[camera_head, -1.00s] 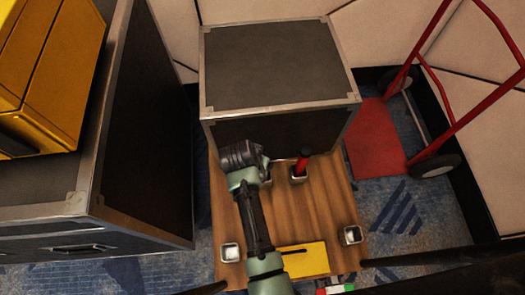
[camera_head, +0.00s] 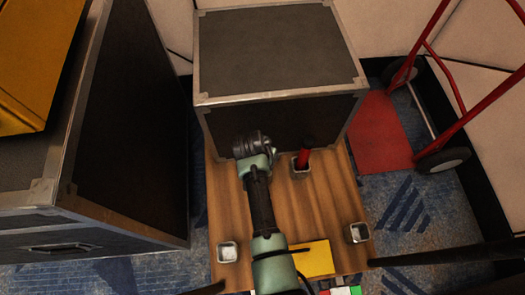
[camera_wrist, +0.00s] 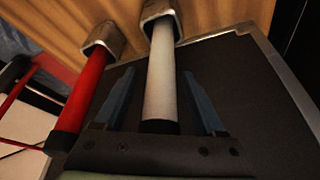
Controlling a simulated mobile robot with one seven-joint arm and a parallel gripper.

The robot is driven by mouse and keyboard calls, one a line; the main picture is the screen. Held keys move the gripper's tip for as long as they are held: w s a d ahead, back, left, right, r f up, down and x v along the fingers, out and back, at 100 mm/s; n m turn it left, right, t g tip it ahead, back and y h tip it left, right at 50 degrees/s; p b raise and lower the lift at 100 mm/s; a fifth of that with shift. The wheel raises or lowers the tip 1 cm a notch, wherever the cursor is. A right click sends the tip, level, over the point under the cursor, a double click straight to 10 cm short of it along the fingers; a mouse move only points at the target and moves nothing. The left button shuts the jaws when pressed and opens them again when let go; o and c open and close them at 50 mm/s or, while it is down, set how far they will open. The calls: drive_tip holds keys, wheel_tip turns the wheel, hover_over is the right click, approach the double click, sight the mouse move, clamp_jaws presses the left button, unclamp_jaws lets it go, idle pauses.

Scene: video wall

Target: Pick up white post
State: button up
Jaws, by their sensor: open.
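The white post (camera_wrist: 160,80) shows in the wrist view, with a black end cap near my gripper and its other end in a metal socket (camera_wrist: 160,12) on the wooden board. My gripper (camera_wrist: 162,95) is open, with one blue-grey finger on each side of the post; whether either finger touches it I cannot tell. In the head view my arm hides the post and the gripper's fingers. A red post (camera_wrist: 85,90) stands in its own socket beside the left finger; it also shows in the head view (camera_head: 303,159).
A dark case (camera_head: 275,50) stands close behind the posts. Another dark case (camera_head: 130,130) is at left. A red hand truck (camera_head: 385,130) stands at right.

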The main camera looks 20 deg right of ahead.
clamp_jaws()
drive_tip(key=shift+r, duration=0.1)
idle(1.2)
